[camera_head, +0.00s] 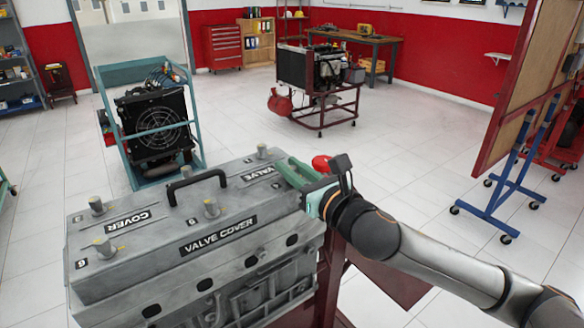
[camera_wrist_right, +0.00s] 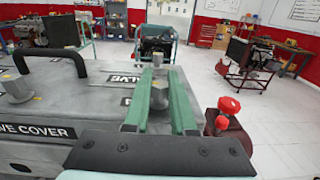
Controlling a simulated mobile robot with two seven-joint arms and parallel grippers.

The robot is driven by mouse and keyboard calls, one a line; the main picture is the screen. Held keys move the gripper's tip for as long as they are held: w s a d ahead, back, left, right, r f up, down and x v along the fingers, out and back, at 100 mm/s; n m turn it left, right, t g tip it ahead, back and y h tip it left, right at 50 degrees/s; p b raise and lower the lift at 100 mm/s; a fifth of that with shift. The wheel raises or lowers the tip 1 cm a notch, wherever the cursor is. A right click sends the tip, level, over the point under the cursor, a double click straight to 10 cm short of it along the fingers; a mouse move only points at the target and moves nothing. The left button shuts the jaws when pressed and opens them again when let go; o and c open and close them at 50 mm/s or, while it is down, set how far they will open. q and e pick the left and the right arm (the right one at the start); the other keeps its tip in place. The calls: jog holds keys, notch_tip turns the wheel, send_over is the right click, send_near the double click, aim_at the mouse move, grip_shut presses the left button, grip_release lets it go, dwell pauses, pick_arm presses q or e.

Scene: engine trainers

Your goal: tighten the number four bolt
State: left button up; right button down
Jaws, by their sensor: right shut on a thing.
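The grey valve cover (camera_head: 235,235) lies on the engine block, with several pale bolts standing on its top. A middle bolt (camera_head: 211,207) and a far bolt (camera_head: 262,150) stand clear of my gripper; two more stand at the left end. My right gripper (camera_head: 291,170) has green fingers and reaches over the cover's right end. In the wrist view my right gripper (camera_wrist_right: 160,72) is shut on a bolt (camera_wrist_right: 159,92) between its fingers. The fingers hide this bolt in the head view, and I cannot read its number. My left gripper is out of view.
A black handle (camera_head: 197,184) arches over the cover's top. A red knob (camera_wrist_right: 229,106) stands just right of the fingers. A teal-framed radiator unit (camera_head: 155,125) stands behind the engine.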

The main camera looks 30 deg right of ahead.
jog(key=shift+h, duration=0.3)
jog(key=m+h, duration=0.2)
jog(key=h, duration=0.1)
jog(key=m+g+h, duration=0.1)
jog(key=m+h, duration=0.2)
jog(key=h, duration=0.1)
jog(key=shift+a+r+m+h, duration=0.1)
jog(key=shift+a+m+h, duration=0.05)
jog(key=shift+m+h, duration=0.15)
jog(key=m+g+h, duration=0.2)
jog(key=h, duration=0.1)
jog(key=m+g+h, duration=0.2)
jog(key=h, duration=0.1)
jog(key=shift+m+h, duration=0.3)
jog(key=shift+m, duration=0.1)
jog(key=shift+g+h, duration=0.3)
jog(key=shift+g, duration=0.3)
jog(key=c, duration=0.7)
grip_release()
jog(key=shift+m, duration=0.3)
jog(key=shift+c, duration=0.2)
jog(key=b+v, duration=0.1)
jog(key=v, duration=1.1)
jog(key=shift+s, duration=0.2)
